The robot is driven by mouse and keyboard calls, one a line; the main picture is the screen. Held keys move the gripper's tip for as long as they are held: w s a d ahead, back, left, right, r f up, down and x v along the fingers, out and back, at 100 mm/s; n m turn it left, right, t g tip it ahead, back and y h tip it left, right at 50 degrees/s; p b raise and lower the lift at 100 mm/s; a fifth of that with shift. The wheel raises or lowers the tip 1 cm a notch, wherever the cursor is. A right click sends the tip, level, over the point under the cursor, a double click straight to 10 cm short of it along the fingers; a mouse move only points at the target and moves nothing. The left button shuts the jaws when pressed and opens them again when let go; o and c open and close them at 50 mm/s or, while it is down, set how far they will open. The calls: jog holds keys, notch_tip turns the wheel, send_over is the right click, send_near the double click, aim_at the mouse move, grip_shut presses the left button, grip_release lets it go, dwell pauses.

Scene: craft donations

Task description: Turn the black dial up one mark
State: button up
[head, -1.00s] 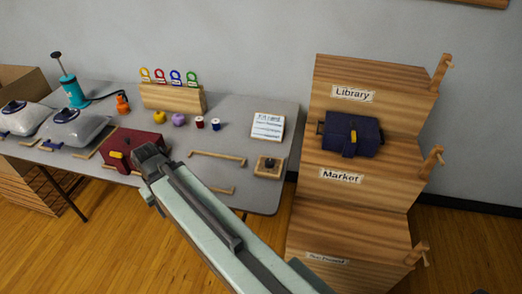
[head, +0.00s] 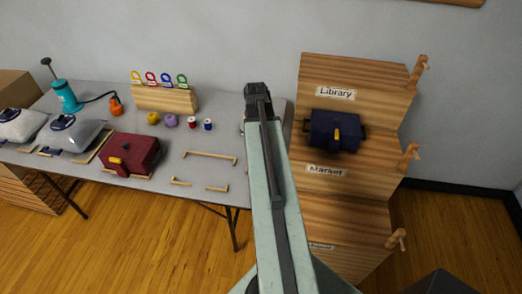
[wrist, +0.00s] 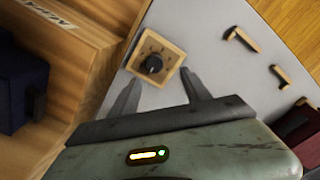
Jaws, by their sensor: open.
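The black dial (wrist: 153,64) sits on a small square wooden plate (wrist: 171,53) at the table's corner in the wrist view. Marks ring the dial, but they are too small to read. My gripper (wrist: 157,94) is open and empty in the wrist view, its two dark fingers spread on either side below the dial and apart from it. In the head view my gripper (head: 258,90) points toward the table's right end, and my arm hides the dial and its plate.
A wooden stepped shelf (head: 350,190) labelled Library and Market stands right of the table, with a dark blue box (head: 325,128) on it. A red box (head: 143,145), wooden brackets (head: 210,156), spools (head: 192,122) and a padlock rack (head: 165,98) are on the grey table (head: 235,130).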

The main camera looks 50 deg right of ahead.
jog(key=shift+s+d+r, duration=0.1)
jog(key=shift+s+d, duration=0.3)
jog(key=shift+d, duration=0.1)
notch_tip(320, 180, down, 8)
jog(key=b, duration=0.8)
jog(key=shift+w, duration=0.15)
jog(key=shift+r, duration=0.1)
jog(key=shift+c, duration=0.4)
